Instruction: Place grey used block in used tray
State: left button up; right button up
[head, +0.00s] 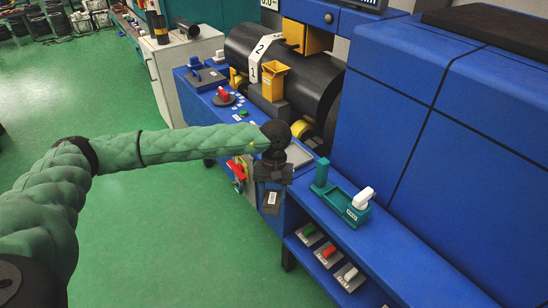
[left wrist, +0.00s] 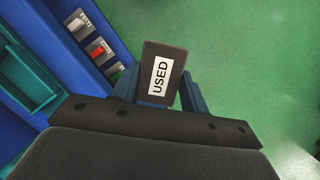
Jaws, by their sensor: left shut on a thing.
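A dark grey block with a white USED label (left wrist: 178,62) is held between the two fingers of my left gripper (left wrist: 160,92) in the left wrist view. In the head view my left gripper (head: 272,180) points down, with the grey block (head: 264,200) below it, beside the front edge of the blue bench. A teal tray (head: 336,201) sits on the bench to the right, apart from the block; its small label is unreadable here. Part of a teal tray (left wrist: 42,96) also shows at the left of the left wrist view. My right gripper is not in view.
A white-handled piece (head: 362,198) and a teal upright post (head: 321,172) are at the teal tray. A lower shelf holds pieces with green (head: 309,230), red (head: 329,251) and white handles. A grey tray (head: 298,154) lies behind my gripper. Green floor is clear in front.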

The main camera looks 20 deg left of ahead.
aim_at(291, 158)
jog(key=i+j+z, duration=0.1)
jog(key=j, duration=0.3)
jog(key=i+j+z, duration=0.15)
jog(key=j, duration=0.3)
jog(key=i+j+z, duration=0.1)
jog(key=j, duration=0.35)
jog(key=i+j+z, duration=0.1)
jog(key=i+j, duration=0.15)
jog(key=j, duration=0.2)
jog(key=i+j+z, duration=0.1)
jog(key=j, duration=0.4)
